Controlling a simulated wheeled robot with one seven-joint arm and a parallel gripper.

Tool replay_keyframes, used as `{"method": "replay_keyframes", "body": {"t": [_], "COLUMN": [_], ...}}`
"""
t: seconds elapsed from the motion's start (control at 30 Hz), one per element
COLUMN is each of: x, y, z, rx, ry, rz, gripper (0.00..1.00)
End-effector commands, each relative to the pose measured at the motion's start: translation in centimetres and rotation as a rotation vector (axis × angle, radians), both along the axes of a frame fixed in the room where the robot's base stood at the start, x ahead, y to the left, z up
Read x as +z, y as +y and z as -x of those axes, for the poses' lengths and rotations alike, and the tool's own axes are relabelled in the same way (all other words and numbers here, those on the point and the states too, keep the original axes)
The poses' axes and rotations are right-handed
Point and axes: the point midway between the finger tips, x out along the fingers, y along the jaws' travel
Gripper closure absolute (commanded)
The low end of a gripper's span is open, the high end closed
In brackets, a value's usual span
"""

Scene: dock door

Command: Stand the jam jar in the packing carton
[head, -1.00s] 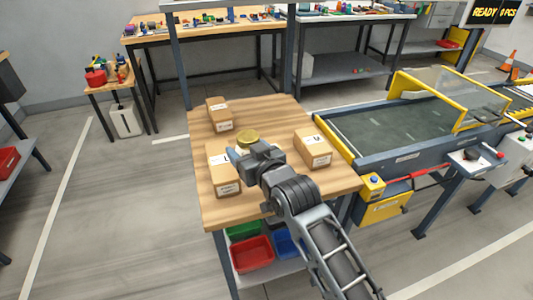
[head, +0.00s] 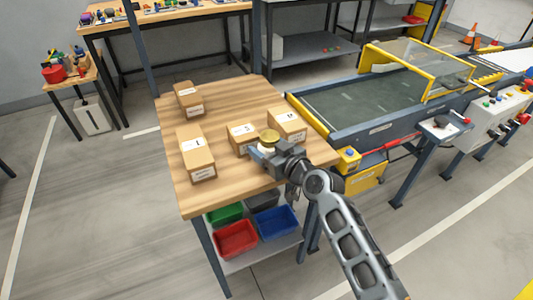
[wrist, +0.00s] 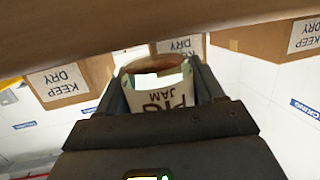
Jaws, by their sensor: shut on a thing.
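The jam jar (head: 269,136) has a gold lid, and it looks upright in the head view. My gripper (head: 268,149) is shut on it over the right half of the wooden table. In the wrist view the jar (wrist: 160,91), with a pale label reading JAM, sits between the two fingers (wrist: 168,88). Brown cartons stand on the table: one at the middle (head: 243,140), one at the right (head: 288,124), one at the left front (head: 197,153) and one at the back left (head: 187,98). I cannot tell which is the packing carton, nor the jar's exact height.
The table (head: 225,190) has bare wood between the left and middle cartons and along its front. A conveyor (head: 365,105) with yellow guards stands to the right. Red (head: 236,239), green and blue bins sit on the shelf below. Cartons marked KEEP DRY (wrist: 62,80) show in the wrist view.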

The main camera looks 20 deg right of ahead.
Motion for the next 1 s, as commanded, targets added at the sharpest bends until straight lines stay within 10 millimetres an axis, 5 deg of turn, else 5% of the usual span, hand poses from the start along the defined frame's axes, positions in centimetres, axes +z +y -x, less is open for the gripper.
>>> {"method": "replay_keyframes", "body": {"t": [0.13, 0.57, 0.6, 0.83, 1.0], "x": [-1.6, -2.1, -2.0, -2.0, -2.0], "y": [0.0, 0.0, 0.0, 0.0, 0.0], "z": [0.0, 0.0, 0.0, 0.0, 0.0], "rx": [-0.001, 0.000, 0.000, 0.000, 0.000], "ry": [-0.002, -0.003, -0.001, -0.001, -0.001], "rz": [0.000, 0.000, 0.000, 0.000, 0.000], "gripper": [0.75, 0.75, 0.30, 0.08, 0.07]}}
